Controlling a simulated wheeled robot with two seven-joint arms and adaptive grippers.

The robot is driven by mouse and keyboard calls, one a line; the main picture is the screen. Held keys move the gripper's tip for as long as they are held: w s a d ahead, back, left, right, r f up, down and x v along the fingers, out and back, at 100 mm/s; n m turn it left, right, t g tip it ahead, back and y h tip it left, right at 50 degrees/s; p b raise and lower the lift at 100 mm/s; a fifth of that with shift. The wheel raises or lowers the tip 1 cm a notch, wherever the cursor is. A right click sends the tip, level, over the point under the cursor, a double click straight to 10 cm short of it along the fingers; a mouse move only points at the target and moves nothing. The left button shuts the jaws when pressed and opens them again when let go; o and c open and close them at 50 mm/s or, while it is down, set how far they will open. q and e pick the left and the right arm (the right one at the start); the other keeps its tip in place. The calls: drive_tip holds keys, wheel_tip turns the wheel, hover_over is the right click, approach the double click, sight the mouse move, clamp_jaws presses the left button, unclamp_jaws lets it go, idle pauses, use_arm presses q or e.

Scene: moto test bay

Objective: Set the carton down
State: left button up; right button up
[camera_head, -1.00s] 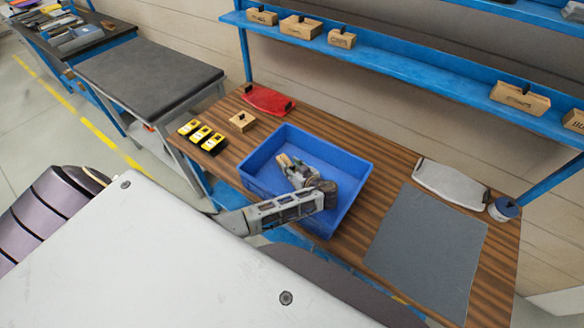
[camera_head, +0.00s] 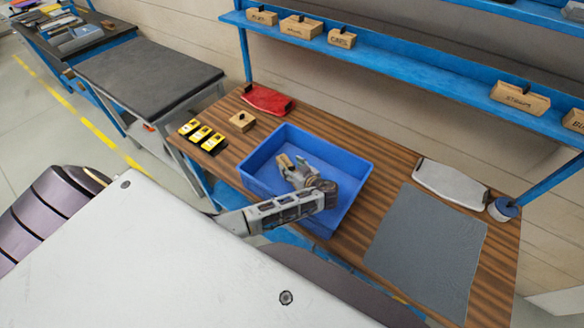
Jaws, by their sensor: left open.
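A small tan carton (camera_head: 284,162) shows in part inside the blue bin (camera_head: 350,165), at the fingertips of my left gripper. My left gripper (camera_head: 291,167) reaches into the bin from the front and is open. The gripper hides part of the carton, and I cannot tell whether the fingers touch it. Another tan block with a dark top piece (camera_head: 242,121) stands on the wooden table, left of the bin. My right gripper is not in view.
Yellow-and-black items (camera_head: 202,135) and a red item (camera_head: 268,99) lie left of the bin. A grey mat (camera_head: 425,250) lies bare on the right, near a pale item (camera_head: 450,184) and a round container (camera_head: 503,209). A blue shelf (camera_head: 420,83) with labelled blocks hangs behind.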

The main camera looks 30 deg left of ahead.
use_arm(q)
drive_tip(key=b+v, duration=0.3)
drive_tip(key=v, duration=0.8)
drive_tip(key=shift+d, duration=0.35)
drive_tip(key=shift+s+r, duration=0.15)
drive_tip(key=shift+r, duration=0.05)
